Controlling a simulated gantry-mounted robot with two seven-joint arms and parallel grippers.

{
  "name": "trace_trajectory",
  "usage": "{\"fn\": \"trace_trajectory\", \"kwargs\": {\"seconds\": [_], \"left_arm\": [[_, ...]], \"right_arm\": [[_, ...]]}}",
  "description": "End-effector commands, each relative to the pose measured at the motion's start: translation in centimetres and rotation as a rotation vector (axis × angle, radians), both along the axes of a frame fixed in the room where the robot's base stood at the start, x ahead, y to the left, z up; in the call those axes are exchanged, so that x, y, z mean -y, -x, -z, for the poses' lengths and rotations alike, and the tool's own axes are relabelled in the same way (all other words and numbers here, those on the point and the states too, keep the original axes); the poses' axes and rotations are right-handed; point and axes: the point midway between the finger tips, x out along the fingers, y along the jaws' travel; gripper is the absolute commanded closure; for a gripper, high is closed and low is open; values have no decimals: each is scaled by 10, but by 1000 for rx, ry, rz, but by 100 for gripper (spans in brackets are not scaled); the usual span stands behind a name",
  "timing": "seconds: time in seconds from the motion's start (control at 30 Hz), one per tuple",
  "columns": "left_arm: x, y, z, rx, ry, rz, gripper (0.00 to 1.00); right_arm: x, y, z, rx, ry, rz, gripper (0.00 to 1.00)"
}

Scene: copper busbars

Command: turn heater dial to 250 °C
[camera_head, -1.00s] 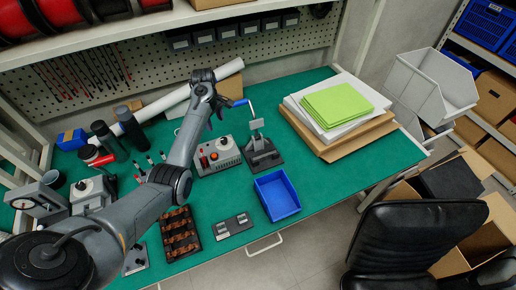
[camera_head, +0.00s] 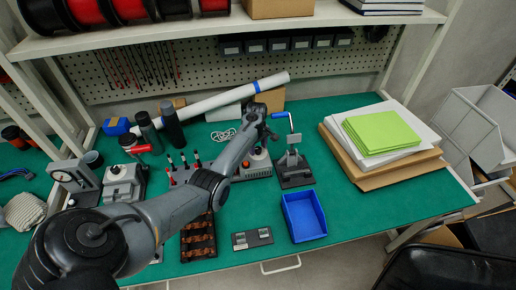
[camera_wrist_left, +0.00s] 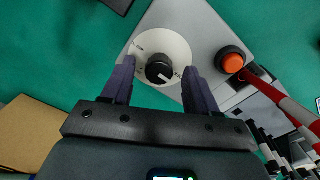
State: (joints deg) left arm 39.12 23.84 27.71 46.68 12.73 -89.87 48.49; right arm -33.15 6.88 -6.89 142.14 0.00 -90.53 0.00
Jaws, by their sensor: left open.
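The heater control box (camera_head: 262,168) stands on the green bench, partly covered by my left arm in the head view. In the left wrist view the grey box (camera_wrist_left: 205,25) carries a white round dial plate (camera_wrist_left: 176,47) with a black dial knob (camera_wrist_left: 159,69). The knob's light pointer mark aims toward the lower right. The scale numbers are too small to read. An orange-red button (camera_wrist_left: 232,63) sits beside the dial. My left gripper (camera_head: 266,133) is over the box, its jaws open. Its fingers (camera_wrist_left: 159,72) stand on either side of the knob, apart from it. My right gripper is not in view.
A lever press (camera_head: 295,170) stands just right of the heater box. A blue bin (camera_head: 304,218), a dark tray of copper parts (camera_head: 198,238) and a small plate (camera_head: 252,239) lie in front. Cylinders and red-handled tools are to the left, stacked sheets (camera_head: 382,134) to the right.

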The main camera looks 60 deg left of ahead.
Motion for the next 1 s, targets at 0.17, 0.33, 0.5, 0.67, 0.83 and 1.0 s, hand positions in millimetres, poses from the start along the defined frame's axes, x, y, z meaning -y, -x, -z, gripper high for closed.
{"fn": "trace_trajectory", "kwargs": {"seconds": [0.17, 0.33, 0.5, 0.67, 0.83, 1.0], "left_arm": [[0, -1, 4, 2, 0, -1, 41], [0, -1, 4, 2, 0, -1, 41], [0, 0, 4, 1, 0, -1, 62], [0, 0, 4, 1, 0, -1, 87], [0, 0, 3, 1, 0, 1, 97], [0, 0, 2, 0, 1, 25, 97]], "right_arm": [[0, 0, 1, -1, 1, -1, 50], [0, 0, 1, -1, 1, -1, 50], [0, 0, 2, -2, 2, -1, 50], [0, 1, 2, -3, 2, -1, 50], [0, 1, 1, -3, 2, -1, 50], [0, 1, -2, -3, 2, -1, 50]]}}
